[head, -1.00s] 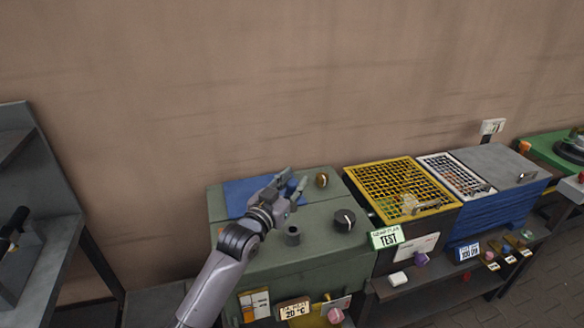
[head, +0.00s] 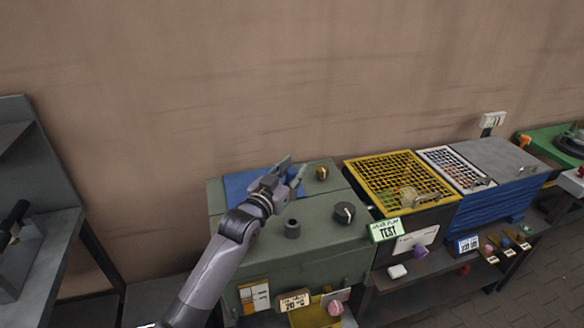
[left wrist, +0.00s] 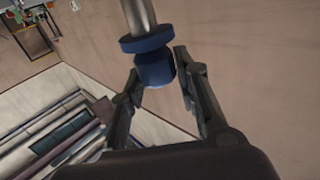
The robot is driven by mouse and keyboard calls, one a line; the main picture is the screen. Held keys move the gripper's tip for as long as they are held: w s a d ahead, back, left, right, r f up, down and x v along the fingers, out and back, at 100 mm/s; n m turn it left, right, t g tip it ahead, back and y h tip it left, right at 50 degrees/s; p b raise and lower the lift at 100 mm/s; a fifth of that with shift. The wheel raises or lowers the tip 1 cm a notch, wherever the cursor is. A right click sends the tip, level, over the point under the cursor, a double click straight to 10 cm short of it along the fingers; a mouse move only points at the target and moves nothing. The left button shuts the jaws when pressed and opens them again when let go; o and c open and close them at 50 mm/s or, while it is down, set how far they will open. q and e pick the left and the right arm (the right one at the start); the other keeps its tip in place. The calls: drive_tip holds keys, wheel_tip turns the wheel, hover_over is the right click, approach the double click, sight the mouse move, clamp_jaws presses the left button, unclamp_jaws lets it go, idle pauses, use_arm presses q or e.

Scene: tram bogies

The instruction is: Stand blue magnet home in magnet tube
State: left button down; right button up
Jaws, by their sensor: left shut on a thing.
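My left gripper (head: 288,173) is over the back of the green cabinet, above or near a blue mat. In the left wrist view its fingers (left wrist: 162,82) are closed around the blue knob of the blue magnet (left wrist: 150,44). A blue collar and a pale metal rod extend from the knob, toward the top of that view. In the head view the magnet is mostly hidden by the fingers. A short dark upright tube (head: 292,228), seemingly the magnet tube, stands on the cabinet top, nearer than the gripper. Its top looks open. My right gripper is out of view.
The green cabinet (head: 315,248) also carries the blue mat (head: 236,190), a black dial (head: 344,212) and a small brass knob (head: 321,173). A yellow grid basket (head: 352,177) stands to the right. A brown wall rises close behind.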

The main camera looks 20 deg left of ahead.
sight(292, 200)
use_arm(q)
drive_tip(key=shift+f+b, duration=1)
drive_tip(key=shift+f, duration=1)
drive_tip(key=shift+p, duration=0.65)
drive_tip(key=shift+f+b, duration=1.2)
drive_tip(key=shift+f, duration=0.5)
drive_tip(key=shift+f+b, duration=2.2)
drive_tip(key=shift+f, duration=1.15)
drive_tip(key=c, duration=1.2)
unclamp_jaws()
drive_tip(key=shift+o, duration=0.2)
